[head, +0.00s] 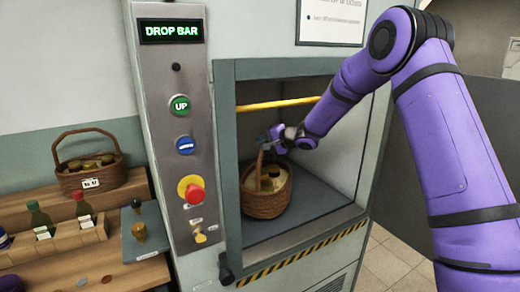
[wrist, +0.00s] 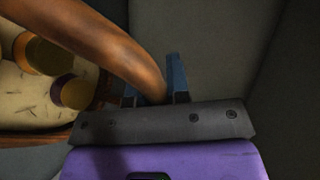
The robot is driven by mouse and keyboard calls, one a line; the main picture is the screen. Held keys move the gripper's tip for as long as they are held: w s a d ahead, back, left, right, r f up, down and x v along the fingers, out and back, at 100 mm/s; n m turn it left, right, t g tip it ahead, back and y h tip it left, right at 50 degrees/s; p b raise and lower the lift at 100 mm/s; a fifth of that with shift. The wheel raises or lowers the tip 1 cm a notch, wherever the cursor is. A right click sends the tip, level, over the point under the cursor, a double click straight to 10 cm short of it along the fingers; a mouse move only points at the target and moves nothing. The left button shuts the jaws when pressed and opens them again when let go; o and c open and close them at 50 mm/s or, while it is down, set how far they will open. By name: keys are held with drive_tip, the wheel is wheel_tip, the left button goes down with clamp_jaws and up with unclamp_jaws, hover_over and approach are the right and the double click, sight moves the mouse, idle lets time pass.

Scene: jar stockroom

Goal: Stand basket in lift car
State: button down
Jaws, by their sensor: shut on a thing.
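The brown wicker basket (head: 266,203) with jars inside is in the lift car (head: 312,212), at the left part of its floor. It looks upright; I cannot tell whether its base touches the floor. My gripper (head: 273,143) reaches in from the right, below the yellow bar (head: 280,104), and is shut on the basket's handle. In the wrist view the blue fingers of my gripper (wrist: 155,90) close around the curved handle (wrist: 105,45), with jar lids (wrist: 75,92) and pale lining in the basket to the left.
The panel reads DROP BAR (head: 170,31), with a green UP button (head: 180,106), a blue button (head: 185,145) and a red stop (head: 191,188). Another basket (head: 92,175) and bottles stand on the left shelf. The car floor right of the held basket is clear.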

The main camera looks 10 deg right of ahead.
drive_tip(key=shift+w+d+f, duration=0.65)
drive_tip(key=shift+w+f, duration=0.05)
drive_tip(key=shift+w, duration=0.65)
drive_tip(key=shift+w+d+f, duration=0.65)
drive_tip(key=shift+w+d, duration=0.05)
drive_tip(key=shift+w, duration=0.65)
drive_tip(key=shift+w+d+f, duration=0.65)
drive_tip(key=shift+w+f, duration=0.05)
drive_tip(key=shift+w, duration=0.65)
drive_tip(key=shift+f, duration=0.15)
drive_tip(key=c, duration=1.1)
unclamp_jaws()
drive_tip(key=shift+f, duration=0.1)
